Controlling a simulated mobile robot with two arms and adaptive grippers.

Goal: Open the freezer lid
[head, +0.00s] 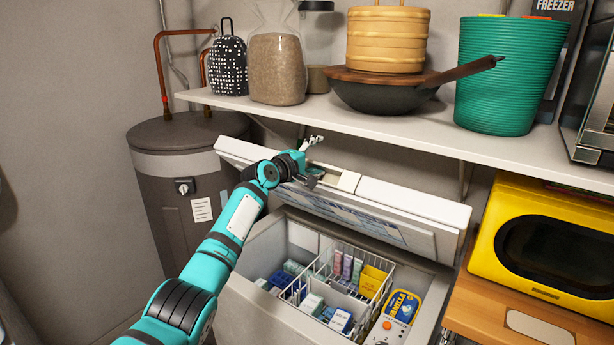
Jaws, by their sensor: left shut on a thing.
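The chest freezer (262,310) stands below the shelf, and its white lid (410,203) is raised and tilted up, with its inner face partly toward me. My left gripper (311,177) is at the lid's upper front edge, beside the pale handle area (347,181). It is shut on the lid's edge or handle; the wrist hides part of the contact. The open interior shows a white wire basket (345,290) with packets and boxes. My right gripper is not in view.
A shelf (420,132) runs above the lid, carrying a wok (385,95), a steamer (388,40), a green bin (510,75) and bags. A grey tank (165,195) stands left. A yellow microwave (545,245) sits on a wooden counter at right.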

